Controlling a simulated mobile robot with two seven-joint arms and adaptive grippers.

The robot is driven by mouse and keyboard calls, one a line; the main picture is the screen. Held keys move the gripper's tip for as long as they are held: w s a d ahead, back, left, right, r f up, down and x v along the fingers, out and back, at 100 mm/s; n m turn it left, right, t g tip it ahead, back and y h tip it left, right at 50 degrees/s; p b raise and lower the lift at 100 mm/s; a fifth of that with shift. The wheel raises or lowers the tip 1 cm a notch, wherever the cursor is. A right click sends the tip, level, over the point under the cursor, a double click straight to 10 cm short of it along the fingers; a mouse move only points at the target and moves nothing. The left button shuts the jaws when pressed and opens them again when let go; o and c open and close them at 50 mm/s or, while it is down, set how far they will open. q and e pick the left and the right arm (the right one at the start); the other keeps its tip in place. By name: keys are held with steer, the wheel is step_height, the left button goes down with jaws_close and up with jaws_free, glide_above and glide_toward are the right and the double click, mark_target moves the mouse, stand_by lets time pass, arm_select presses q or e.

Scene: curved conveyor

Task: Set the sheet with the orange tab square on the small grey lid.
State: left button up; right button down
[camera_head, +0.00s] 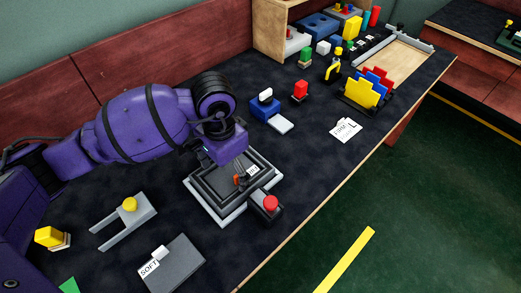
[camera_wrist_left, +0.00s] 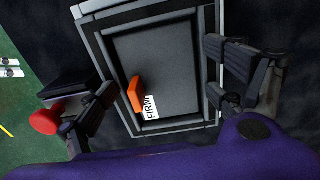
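The dark grey sheet (camera_wrist_left: 165,65) with an orange tab (camera_wrist_left: 136,95) and a FIRM label lies flat on a stack of rectangular layers. In the head view its orange tab (camera_head: 239,181) shows just below my left gripper (camera_head: 236,164). The stack has dark stepped borders and a light grey base (camera_head: 209,206); I cannot tell which layer is the small grey lid. The sheet looks roughly parallel to the borders. In the left wrist view my left gripper (camera_wrist_left: 145,88) is open, fingers spread on both sides above the stack, holding nothing. My right gripper is not in view.
A red knob (camera_head: 270,203) on a dark block stands against the stack's right corner. A grey SOFT sheet (camera_head: 172,268) and a grey fork-shaped piece with a yellow knob (camera_head: 129,204) lie nearer. The table's wooden edge is at right.

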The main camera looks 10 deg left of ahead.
mark_target(229, 177)
arm_select(q)
step_height(229, 177, up, 12)
steer(key=shift+r+b, duration=0.2)
steer(key=shift+b, duration=0.15)
stand_by(0.5)
